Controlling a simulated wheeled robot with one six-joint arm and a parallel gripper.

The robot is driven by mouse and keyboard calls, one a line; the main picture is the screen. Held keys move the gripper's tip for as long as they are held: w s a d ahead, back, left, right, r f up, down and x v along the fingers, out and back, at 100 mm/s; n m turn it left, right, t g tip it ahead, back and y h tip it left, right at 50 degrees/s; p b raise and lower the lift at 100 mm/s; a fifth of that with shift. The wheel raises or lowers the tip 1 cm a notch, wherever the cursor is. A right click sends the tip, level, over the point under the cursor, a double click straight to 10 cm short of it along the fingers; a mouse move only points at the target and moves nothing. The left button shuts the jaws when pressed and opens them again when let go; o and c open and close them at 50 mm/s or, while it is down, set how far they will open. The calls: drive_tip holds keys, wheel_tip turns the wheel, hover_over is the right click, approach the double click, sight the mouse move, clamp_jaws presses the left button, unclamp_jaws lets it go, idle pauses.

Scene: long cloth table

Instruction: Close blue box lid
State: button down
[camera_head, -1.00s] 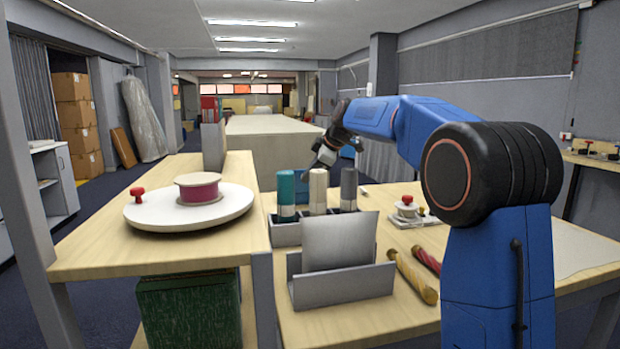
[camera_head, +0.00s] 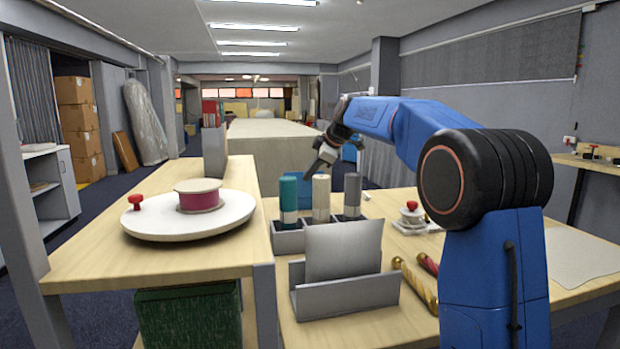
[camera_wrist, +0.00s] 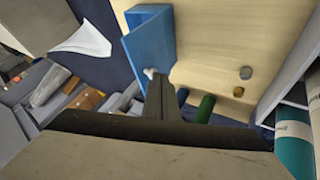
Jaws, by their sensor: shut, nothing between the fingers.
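The blue box (camera_wrist: 150,42) shows in the wrist view at upper centre, by the edge of the wooden table, with a broad blue face and a raised side. I cannot tell clearly which panel is its lid. In the head view a small patch of blue (camera_head: 308,188) shows behind the bottles, mostly hidden. My gripper (camera_head: 314,174) points down above that patch. In the wrist view my gripper (camera_wrist: 153,78) is shut and empty, its tips appearing at the lower end of the box. I cannot tell whether they touch it.
A teal bottle (camera_head: 288,200), a beige bottle (camera_head: 321,198) and a grey bottle (camera_head: 352,195) stand in a grey rack near my gripper. A grey sheet holder (camera_head: 345,290) is in front. A raised shelf with a white turntable (camera_head: 150,222) is at left.

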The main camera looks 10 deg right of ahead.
drive_tip(key=w, duration=0.2)
drive_tip(key=w+r, duration=0.1)
drive_tip(key=w, duration=0.2)
drive_tip(key=shift+w+d, duration=0.1)
drive_tip(key=shift+w, duration=0.1)
drive_tip(key=shift+w+d+f, duration=0.1)
drive_tip(key=shift+w+f, duration=0.15)
drive_tip(key=shift+w, duration=0.9)
drive_tip(key=shift+w+f, duration=0.25)
drive_tip(key=shift+w, duration=0.9)
drive_tip(key=shift+r, duration=0.85)
